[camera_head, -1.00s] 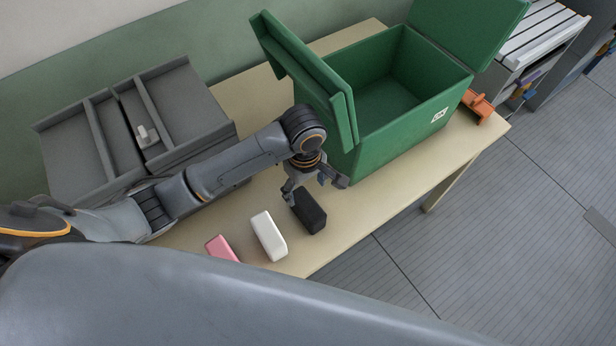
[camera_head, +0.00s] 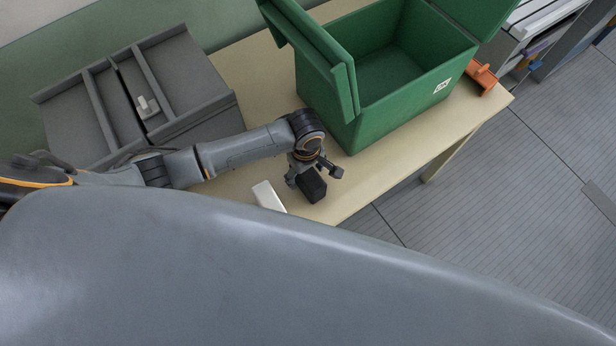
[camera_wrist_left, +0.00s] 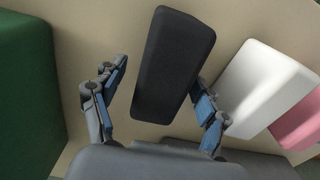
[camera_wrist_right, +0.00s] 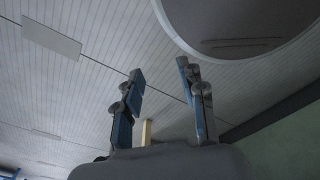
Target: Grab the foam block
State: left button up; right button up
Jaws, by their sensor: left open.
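A black block (camera_head: 313,188), which looks like the foam block, lies on the table near its front edge. It also shows in the left wrist view (camera_wrist_left: 172,65), lying lengthwise between the fingers. My left gripper (camera_head: 315,176) is open just above the black block, with one finger on each side. In the left wrist view the left gripper (camera_wrist_left: 160,76) holds nothing, though the right finger looks close to the block's side. My right gripper (camera_wrist_right: 160,68) is open and empty in the right wrist view, away from the table.
A white block (camera_head: 267,196) and a pink block (camera_wrist_left: 300,122) lie beside the black one. An open green box (camera_head: 400,115) stands close behind. A grey divided tray (camera_head: 205,125) is at the left and an orange part (camera_head: 482,78) at the right. My own grey body covers the front.

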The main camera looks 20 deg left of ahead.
pick_arm(q)
jog(key=shift+f, duration=1.4)
jog(key=shift+s, duration=0.1)
jog(key=c, duration=1)
jog(key=shift+c, duration=0.2)
